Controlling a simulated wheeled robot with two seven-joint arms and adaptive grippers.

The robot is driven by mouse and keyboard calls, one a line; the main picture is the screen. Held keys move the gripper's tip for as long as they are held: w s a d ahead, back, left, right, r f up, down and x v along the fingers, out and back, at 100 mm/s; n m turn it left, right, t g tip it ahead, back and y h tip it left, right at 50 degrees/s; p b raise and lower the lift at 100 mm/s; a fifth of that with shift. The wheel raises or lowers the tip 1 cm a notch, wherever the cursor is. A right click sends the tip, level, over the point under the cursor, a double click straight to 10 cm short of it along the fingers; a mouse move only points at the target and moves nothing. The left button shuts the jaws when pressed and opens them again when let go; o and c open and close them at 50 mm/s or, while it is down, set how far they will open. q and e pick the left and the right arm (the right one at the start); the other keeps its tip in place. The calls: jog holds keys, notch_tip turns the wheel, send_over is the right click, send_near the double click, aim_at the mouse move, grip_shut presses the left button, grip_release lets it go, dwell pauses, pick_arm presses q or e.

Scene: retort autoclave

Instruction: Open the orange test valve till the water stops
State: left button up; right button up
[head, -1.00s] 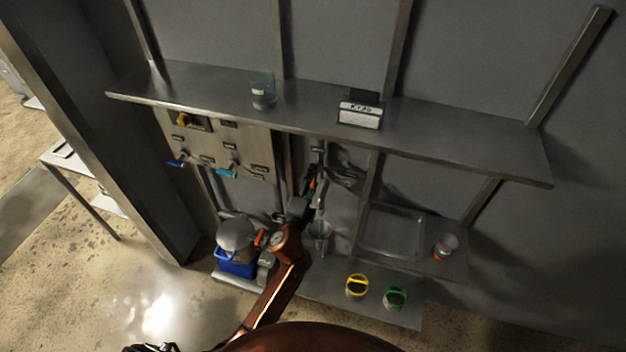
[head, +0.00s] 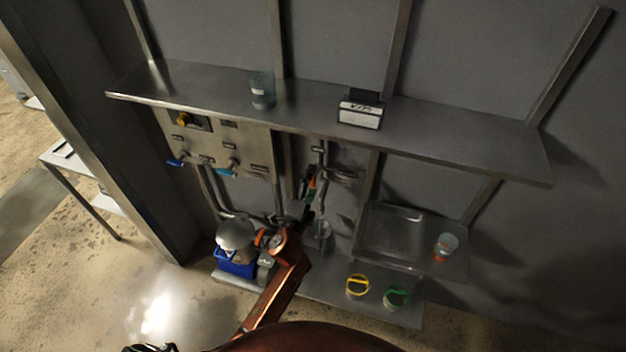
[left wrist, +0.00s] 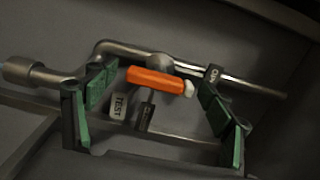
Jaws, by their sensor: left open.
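The orange test valve handle (left wrist: 155,81) sits on a grey pipe in the left wrist view, beside a tag reading TEST (left wrist: 118,106). It lies nearly level, tilted slightly down to the right, with a pale tip at its right end. My left gripper (left wrist: 157,112) is open, its green-padded fingers on either side of the handle and apart from it. In the head view a small orange piece of the valve (head: 312,181) shows near the pipes, with my left gripper (head: 297,212) just below it. I cannot make out water flow.
A panel with blue-handled valves (head: 227,171) hangs left of the pipes, under a long steel shelf (head: 200,85). A blue bin (head: 236,264) stands low left. Yellow (head: 357,286) and green (head: 397,297) ringed containers stand on the low shelf at right.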

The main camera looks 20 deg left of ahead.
pick_arm(q)
jog(key=s, duration=1.1)
jog(key=shift+a, duration=0.2)
jog(key=s+a+f+n+g, duration=0.2)
jog(key=s+f+g, duration=0.15)
jog(key=f, duration=1.15)
jog(key=s+a+f+n+g, duration=0.25)
jog(key=s+f, duration=0.25)
jog(key=f, duration=0.9)
jog(key=s+a+f+n+g, duration=0.2)
jog(key=s+f+n+g, duration=0.15)
jog(key=f, duration=1.15)
jog(key=s+a+f+n+g, duration=0.2)
jog(key=s+f, duration=0.6)
jog(key=s, duration=0.1)
jog(key=s+a+f+n+g, duration=0.2)
jog(key=s+f, duration=0.5)
jog(key=s, duration=0.3)
jog(key=s+a+f+n+g, duration=0.1)
jog(key=s+f, duration=0.3)
jog(key=s, duration=0.7)
jog(key=s+a+f+n+g, duration=0.2)
jog(key=s+f+n, duration=0.1)
jog(key=s, duration=0.9)
jog(key=shift+a+f+n+y, duration=0.3)
jog(key=shift+f+n+y, duration=0.1)
jog(key=shift+f, duration=0.15)
